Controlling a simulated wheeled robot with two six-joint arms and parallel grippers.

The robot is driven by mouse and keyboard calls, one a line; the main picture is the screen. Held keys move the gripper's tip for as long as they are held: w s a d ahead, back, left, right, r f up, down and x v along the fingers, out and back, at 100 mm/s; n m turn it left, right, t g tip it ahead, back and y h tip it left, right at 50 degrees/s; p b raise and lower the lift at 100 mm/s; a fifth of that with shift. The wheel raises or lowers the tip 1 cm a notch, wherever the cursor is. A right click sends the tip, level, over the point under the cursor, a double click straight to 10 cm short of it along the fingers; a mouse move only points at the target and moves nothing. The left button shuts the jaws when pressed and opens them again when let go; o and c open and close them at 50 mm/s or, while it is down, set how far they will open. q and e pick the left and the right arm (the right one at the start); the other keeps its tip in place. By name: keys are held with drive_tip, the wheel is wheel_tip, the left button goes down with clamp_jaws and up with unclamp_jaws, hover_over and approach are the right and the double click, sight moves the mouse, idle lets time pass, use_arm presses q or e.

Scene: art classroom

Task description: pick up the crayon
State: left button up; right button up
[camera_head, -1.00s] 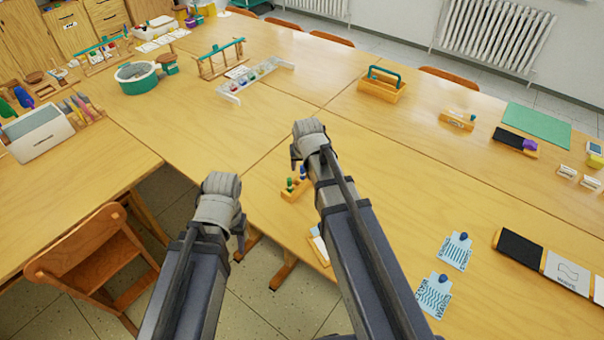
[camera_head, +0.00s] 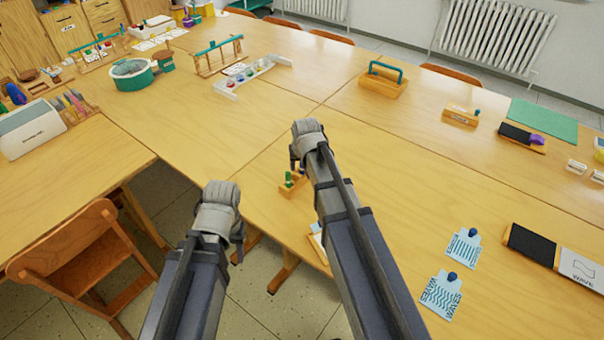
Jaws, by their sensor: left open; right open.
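A small wooden holder (camera_head: 290,190) with a green upright piece (camera_head: 289,178) stands near the table's front edge, partly hidden by my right arm. I cannot tell whether this piece is a crayon. My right gripper (camera_head: 296,163) points down beside and above this holder; it is open and nothing shows in it. My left gripper (camera_head: 238,248) is open and empty, over the floor just off the table's front edge. Several thin coloured sticks (camera_head: 72,102) stand in a rack on the left table; they are too small to identify as crayons.
A wooden chair (camera_head: 75,255) stands at the lower left. Blue wave cards (camera_head: 441,294) with knobs and a black-and-white board (camera_head: 532,245) lie at right. A wooden carrier (camera_head: 383,88), a teal tub (camera_head: 132,74) and a clear tray (camera_head: 250,78) stand farther back. The middle tabletop is mostly clear.

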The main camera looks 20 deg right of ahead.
drive_tip(key=shift+c, duration=0.3)
clamp_jaws()
idle(0.3)
